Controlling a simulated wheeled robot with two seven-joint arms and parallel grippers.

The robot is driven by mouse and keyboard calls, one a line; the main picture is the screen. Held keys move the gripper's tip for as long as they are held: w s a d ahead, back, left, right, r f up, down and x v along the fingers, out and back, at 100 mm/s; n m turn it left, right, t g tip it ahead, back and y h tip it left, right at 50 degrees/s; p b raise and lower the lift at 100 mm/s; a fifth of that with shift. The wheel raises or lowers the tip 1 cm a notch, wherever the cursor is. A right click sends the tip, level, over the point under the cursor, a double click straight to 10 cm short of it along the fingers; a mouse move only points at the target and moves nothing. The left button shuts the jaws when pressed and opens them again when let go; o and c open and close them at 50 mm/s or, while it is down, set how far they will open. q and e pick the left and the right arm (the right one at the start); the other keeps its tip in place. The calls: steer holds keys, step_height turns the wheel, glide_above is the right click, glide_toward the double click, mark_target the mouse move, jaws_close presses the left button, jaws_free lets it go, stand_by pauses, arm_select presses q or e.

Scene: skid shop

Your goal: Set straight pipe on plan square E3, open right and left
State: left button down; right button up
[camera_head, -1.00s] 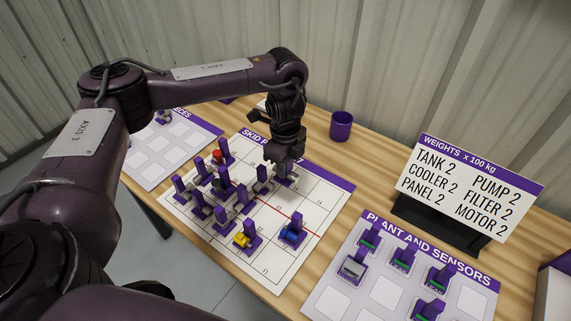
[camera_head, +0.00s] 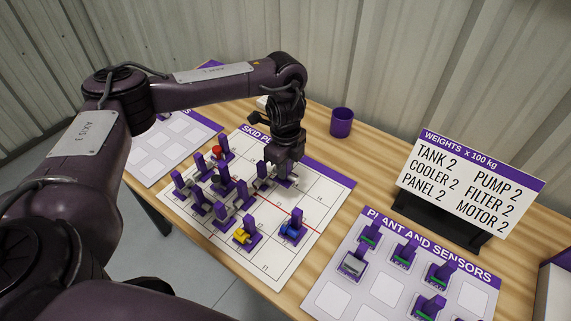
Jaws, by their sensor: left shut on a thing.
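My left gripper (camera_head: 287,170) is shut and points down over the upper middle of the skid plan board (camera_head: 325,190). The piece between its fingers is mostly hidden; a small grey part shows at the fingertips, low over or touching the board. I cannot read which square lies under it. A purple-handled piece (camera_head: 263,176) with grey pipe stands just left of the gripper. Several more purple-handled pieces stand to the left, one with a red part (camera_head: 218,151). A yellow piece (camera_head: 242,236) and a blue piece (camera_head: 291,230) stand nearer the front. My right gripper is not in view.
The plant and sensors tray (camera_head: 386,291) holds several pieces at the lower right. A weights sign (camera_head: 470,185) stands behind it. A purple cup (camera_head: 342,122) is at the back. A pieces tray (camera_head: 150,165) lies left. The board's right side is bare.

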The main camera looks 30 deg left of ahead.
arm_select(q)
steer(key=shift+f+b, duration=0.85)
steer(key=shift+f, duration=0.9)
steer(key=shift+f+b, duration=0.75)
steer(key=shift+f, duration=1.05)
steer(key=shift+f, duration=0.65)
steer(key=c, duration=1.2)
jaws_free()
